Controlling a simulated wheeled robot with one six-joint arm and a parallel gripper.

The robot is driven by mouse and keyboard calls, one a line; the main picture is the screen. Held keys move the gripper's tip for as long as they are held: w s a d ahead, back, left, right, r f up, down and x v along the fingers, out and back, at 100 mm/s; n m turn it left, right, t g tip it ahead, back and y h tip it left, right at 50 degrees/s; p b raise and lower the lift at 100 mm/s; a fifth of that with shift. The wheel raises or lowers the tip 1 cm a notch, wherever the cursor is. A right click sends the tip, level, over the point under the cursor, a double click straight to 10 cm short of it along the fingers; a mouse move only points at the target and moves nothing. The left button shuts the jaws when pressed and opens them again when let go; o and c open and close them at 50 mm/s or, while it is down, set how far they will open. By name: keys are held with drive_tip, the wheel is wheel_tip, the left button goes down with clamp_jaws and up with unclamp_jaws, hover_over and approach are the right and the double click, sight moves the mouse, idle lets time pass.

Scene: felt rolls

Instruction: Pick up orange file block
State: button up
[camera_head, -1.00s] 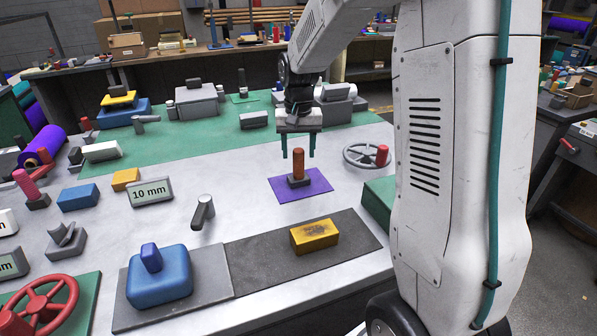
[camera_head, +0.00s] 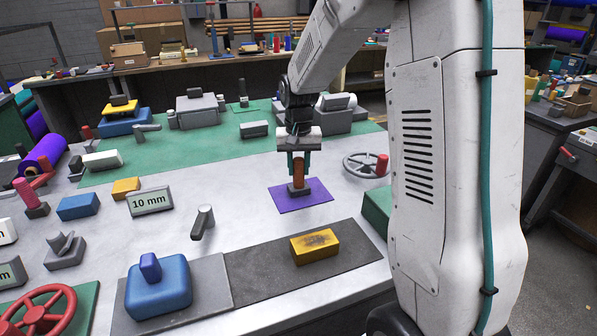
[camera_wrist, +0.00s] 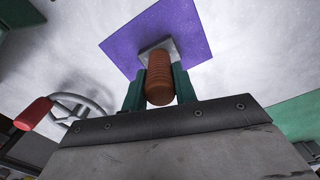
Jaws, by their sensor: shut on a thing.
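The orange file block (camera_head: 298,172) is an upright orange-brown ribbed handle on a dark grey base (camera_head: 299,190). It stands on a purple felt square (camera_head: 316,196) on the table. My gripper (camera_head: 299,161) is above the felt, with its teal fingers shut on either side of the handle. In the wrist view the orange file block (camera_wrist: 159,78) sits between the two teal fingers (camera_wrist: 159,90), and its grey base lies over the purple felt (camera_wrist: 125,45). I cannot tell a gap between base and felt.
A grey handwheel with a red knob (camera_head: 382,165) stands to the right. A yellow block (camera_head: 315,246) lies on a dark mat in front. A grey lever (camera_head: 202,222) and a "10 mm" block (camera_head: 150,201) are to the left. Bare table surrounds the felt.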

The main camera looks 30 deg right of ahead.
sight(299, 158)
wheel_tip(299, 158, up, 4)
drive_tip(key=shift+w+d+f, duration=0.1)
drive_tip(key=shift+d+f, duration=0.05)
drive_tip(key=w+d, duration=0.3)
drive_tip(key=d, duration=0.4)
drive_tip(key=w+d+r, duration=0.1)
drive_tip(key=w+d, duration=0.3)
drive_tip(key=d, duration=0.2)
drive_tip(key=shift+w+d, duration=0.3)
drive_tip(key=shift+d, duration=0.05)
drive_tip(key=shift+r, duration=0.1)
